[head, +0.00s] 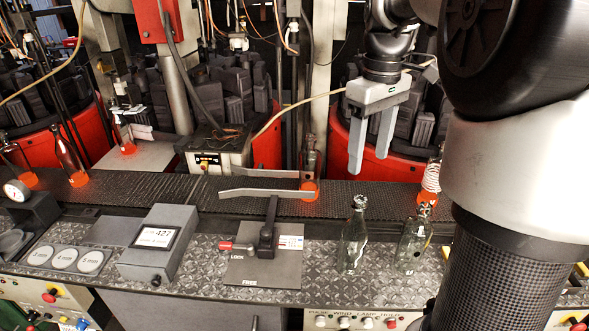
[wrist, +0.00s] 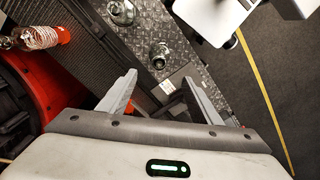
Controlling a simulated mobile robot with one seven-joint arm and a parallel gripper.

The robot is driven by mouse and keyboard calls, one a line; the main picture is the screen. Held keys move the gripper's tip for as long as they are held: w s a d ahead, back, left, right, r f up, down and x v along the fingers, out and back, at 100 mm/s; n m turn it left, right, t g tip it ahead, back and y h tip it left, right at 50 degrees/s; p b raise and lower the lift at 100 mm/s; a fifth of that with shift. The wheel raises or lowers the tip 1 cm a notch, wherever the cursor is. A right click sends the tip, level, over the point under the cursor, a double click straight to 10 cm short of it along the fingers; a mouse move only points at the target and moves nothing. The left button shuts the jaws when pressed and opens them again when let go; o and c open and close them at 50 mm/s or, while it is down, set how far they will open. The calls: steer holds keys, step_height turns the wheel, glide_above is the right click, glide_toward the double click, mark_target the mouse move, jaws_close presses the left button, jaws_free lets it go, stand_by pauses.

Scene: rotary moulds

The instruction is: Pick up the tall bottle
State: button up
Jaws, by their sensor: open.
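Two clear glass bottles stand upright on the diamond-plate ledge in the head view. The left one, which looks like the tall bottle (head: 354,235), has a long narrow neck. The other clear bottle (head: 411,245) stands just right of it and looks a little shorter. My gripper (head: 369,165) is open and empty, pointing down over the belt, above and behind the tall bottle. In the wrist view the tall bottle (wrist: 159,54) shows from above, just beyond the open fingertips (wrist: 160,76). The other bottle (wrist: 122,11) is near the top edge.
A dark conveyor belt (head: 240,203) with glowing orange bottles (head: 70,160) runs behind the ledge. A lever (head: 268,240) on a lock plate and a display box (head: 158,240) stand left of the tall bottle. A wrapped orange bottle (head: 431,183) stands behind the clear pair.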

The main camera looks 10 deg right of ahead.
glide_toward(358, 214)
steer(key=f, duration=0.2)
steer(key=w+f, duration=0.1)
steer(key=f, duration=0.2)
steer(key=shift+w+d+f+b, duration=0.15)
steer(key=shift+d+f+b, duration=0.15)
steer(key=shift+d+f, duration=0.1)
steer(key=shift+a+f, duration=0.1)
steer(key=shift+f, duration=2.6)
jaws_close()
